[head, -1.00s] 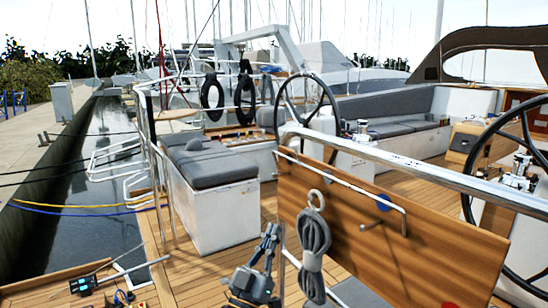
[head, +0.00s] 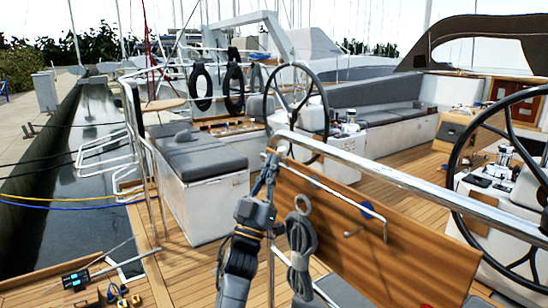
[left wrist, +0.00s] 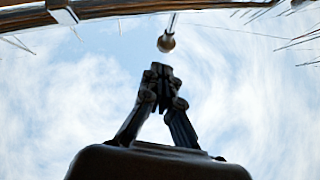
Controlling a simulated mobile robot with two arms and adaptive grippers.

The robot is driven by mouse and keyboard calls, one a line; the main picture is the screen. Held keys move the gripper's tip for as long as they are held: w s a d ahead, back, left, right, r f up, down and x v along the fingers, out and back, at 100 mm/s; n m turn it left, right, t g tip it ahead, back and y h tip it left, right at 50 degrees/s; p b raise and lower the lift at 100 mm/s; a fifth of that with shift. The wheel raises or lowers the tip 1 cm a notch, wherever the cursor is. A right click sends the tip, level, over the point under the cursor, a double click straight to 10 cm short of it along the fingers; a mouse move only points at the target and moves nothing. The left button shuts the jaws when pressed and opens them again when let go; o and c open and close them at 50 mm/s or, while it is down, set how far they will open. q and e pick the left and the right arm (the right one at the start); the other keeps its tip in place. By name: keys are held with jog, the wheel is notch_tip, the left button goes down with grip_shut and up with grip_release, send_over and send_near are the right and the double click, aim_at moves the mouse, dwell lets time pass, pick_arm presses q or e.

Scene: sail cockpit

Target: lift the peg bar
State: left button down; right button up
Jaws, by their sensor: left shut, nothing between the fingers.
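The peg bar (head: 325,184) is a thin pale metal bar running slantwise along the upper face of a wooden board (head: 410,265). Its right end bends down near a short peg (head: 353,233). My left gripper (head: 271,160) points up, shut and empty, at the bar's upper left end. The head view does not show clearly whether they touch. In the left wrist view the closed fingertips (left wrist: 161,72) point at a thin rod with a rounded brown end (left wrist: 166,43), with sky behind. I cannot tell whether that rod is the bar. My right gripper is not in view.
A coiled grey rope (head: 301,245) hangs from the board's left side, close to my left arm. A thick steel rail (head: 400,180) runs above the board. A steering wheel (head: 300,100) and a cushioned seat box (head: 205,160) stand behind. Small tools lie on the deck at lower left.

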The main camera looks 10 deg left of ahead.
pick_arm(q)
jog(key=shift+w+d, duration=0.25)
jog(key=shift+w, duration=0.45)
jog(key=shift+w+d+r+m+g+h+p, duration=0.4)
jog(key=shift+w+d+r+m+g+p, duration=0.15)
jog(key=shift+p, duration=0.6)
jog(key=shift+s+a, duration=0.1)
jog(key=shift+a, duration=0.05)
